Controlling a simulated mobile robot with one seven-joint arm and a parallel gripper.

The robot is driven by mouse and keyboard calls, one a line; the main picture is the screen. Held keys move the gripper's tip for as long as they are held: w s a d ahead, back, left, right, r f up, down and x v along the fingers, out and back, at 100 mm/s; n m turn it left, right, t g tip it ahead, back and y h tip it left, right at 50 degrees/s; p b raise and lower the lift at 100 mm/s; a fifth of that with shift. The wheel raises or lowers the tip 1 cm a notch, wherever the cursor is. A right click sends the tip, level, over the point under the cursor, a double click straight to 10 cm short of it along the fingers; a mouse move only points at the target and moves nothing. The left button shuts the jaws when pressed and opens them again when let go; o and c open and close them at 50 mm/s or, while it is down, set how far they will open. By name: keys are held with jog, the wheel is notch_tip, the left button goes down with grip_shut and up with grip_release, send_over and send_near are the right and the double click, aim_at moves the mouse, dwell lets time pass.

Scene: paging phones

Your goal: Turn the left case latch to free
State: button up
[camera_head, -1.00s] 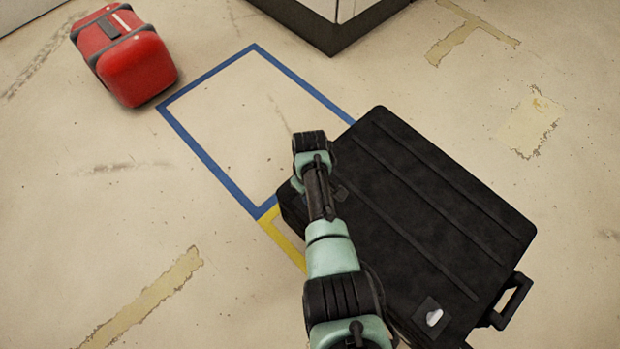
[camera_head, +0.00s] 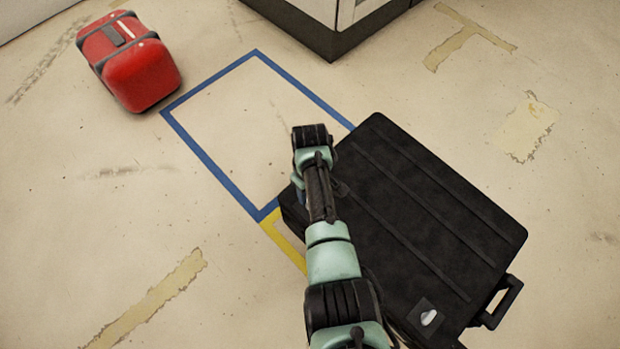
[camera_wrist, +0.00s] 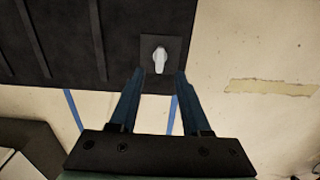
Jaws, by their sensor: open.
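A large black case (camera_head: 430,205) lies flat on the floor at the right of the head view. A white latch (camera_wrist: 160,59) sits on a dark square plate at the case's edge in the wrist view, its knob upright in the picture. My gripper (camera_wrist: 158,73) is open, its two blue fingers apart, with the tips just below and either side of the latch knob. I cannot tell whether they touch it. In the head view my arm hides this latch; only part of its dark plate shows. A second white latch (camera_head: 428,318) is at the case's near corner.
A black handle (camera_head: 498,303) sticks out from the case's right end. Blue tape (camera_head: 215,170) marks a floor rectangle beyond the case, with yellow tape (camera_head: 285,243) beside it. A red case (camera_head: 140,75) stands upper left. A cabinet (camera_head: 330,25) stands at the top.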

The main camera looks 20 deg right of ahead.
notch_tip(320, 180, up, 7)
jog(key=p, duration=0.3)
jog(key=shift+r, duration=0.2)
